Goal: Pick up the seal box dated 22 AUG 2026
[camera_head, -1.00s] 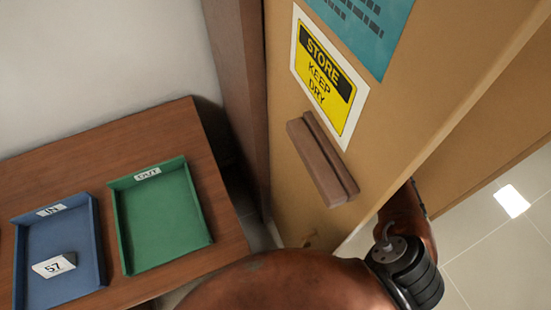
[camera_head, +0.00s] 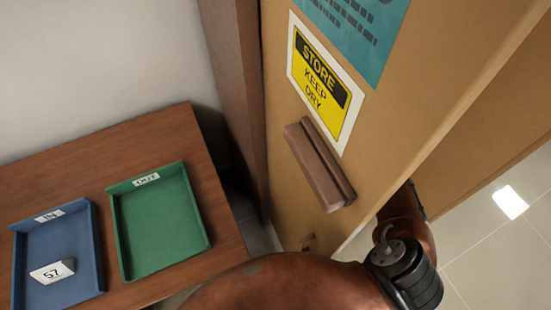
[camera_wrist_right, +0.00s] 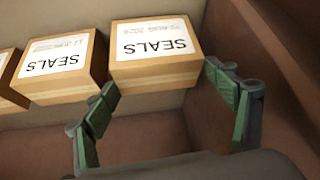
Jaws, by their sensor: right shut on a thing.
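In the right wrist view a wooden seal box (camera_wrist_right: 154,68) shows upside down, with a white label reading SEALS. A faint date line on the label seems to end in AUG 2026; the day is too small to read surely. My right gripper (camera_wrist_right: 163,95) is shut on this box, its green-padded fingers at the box's two lower corners in the picture. A second SEALS box (camera_wrist_right: 62,88) stands to its left, its date unclear, and part of a third shows at the left edge. In the head view my right gripper is hidden behind the cabinet door. My left gripper is not in view.
The tan door (camera_head: 290,212) has a brown handle (camera_head: 319,165) and a STORE KEEP DRY sign (camera_head: 322,82). A wooden table (camera_head: 150,128) at left holds a blue IN tray (camera_head: 60,296) with a card marked 57, and an empty green OUT tray (camera_head: 160,225).

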